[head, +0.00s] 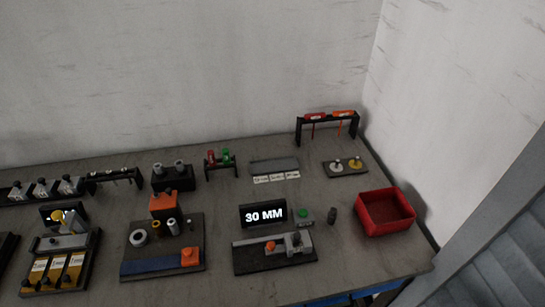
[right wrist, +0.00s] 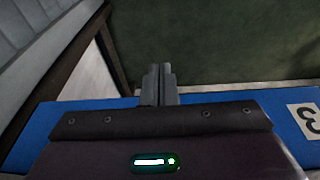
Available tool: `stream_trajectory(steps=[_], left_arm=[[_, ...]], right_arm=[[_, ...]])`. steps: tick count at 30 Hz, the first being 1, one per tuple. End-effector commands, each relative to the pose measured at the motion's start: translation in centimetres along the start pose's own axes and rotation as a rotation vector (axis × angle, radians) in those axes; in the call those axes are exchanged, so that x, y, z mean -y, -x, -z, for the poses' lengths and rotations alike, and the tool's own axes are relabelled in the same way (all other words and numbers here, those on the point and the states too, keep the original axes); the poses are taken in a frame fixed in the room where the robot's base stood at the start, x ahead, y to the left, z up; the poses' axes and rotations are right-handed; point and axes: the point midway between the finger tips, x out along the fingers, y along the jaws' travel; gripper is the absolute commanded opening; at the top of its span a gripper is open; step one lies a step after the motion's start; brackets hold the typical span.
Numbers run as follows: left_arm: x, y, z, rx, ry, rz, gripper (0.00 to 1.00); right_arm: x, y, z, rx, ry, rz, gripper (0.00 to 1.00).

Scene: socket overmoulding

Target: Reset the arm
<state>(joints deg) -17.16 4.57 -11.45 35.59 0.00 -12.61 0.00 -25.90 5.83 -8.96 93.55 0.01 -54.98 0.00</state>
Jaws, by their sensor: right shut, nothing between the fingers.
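My right gripper (right wrist: 160,84) shows in the right wrist view, its two grey fingers together with nothing between them. It is not in the head view. Below its fingers in that view is a blue surface (right wrist: 80,112) with a white label marked 3 (right wrist: 308,119). My left gripper is in neither view, and neither arm shows in the head view.
The grey workbench (head: 215,235) carries several fixtures, a "30 MM" display (head: 263,215), a red bin (head: 384,212) at right and a rack with red and orange tools (head: 327,122) at the back. White walls (head: 220,70) stand behind and to the right.

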Motion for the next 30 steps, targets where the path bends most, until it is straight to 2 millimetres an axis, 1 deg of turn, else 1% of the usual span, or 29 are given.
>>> stream_trajectory(steps=[1,2,3,5,6,8,9,12,15,18,21,30], left_arm=[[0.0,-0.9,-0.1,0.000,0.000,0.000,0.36],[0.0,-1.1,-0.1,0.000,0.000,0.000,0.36],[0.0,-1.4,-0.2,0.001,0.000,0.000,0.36],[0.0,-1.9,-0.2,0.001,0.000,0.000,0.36],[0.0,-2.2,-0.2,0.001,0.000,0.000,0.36],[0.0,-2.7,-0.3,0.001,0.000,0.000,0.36],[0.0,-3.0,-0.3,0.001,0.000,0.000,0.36],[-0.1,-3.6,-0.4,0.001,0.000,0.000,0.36],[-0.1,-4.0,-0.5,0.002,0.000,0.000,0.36],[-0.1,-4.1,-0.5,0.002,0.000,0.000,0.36],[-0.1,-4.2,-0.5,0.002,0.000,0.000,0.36],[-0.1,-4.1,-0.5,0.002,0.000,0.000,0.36]], right_arm=[[0.1,-3.6,-2.3,0.022,0.002,0.001,0.00],[0.2,-5.2,-3.5,0.028,0.004,0.002,0.00],[0.3,-7.3,-5.2,0.038,0.006,0.003,0.00],[0.5,-10.3,-8.0,0.051,0.009,0.005,0.00],[0.6,-12.0,-9.9,0.060,0.012,0.006,0.00],[0.6,-14.4,-12.9,0.073,0.015,0.007,0.00],[0.7,-15.7,-15.0,0.082,0.017,0.008,0.00],[0.8,-18.1,-19.4,0.099,0.021,0.009,0.00],[0.8,-19.3,-22.9,0.111,0.025,0.010,0.00],[0.7,-19.9,-24.9,0.117,0.027,0.011,0.00],[0.7,-20.0,-25.8,0.119,0.028,0.011,0.00],[0.7,-20.0,-25.9,0.119,0.028,0.011,0.00]])
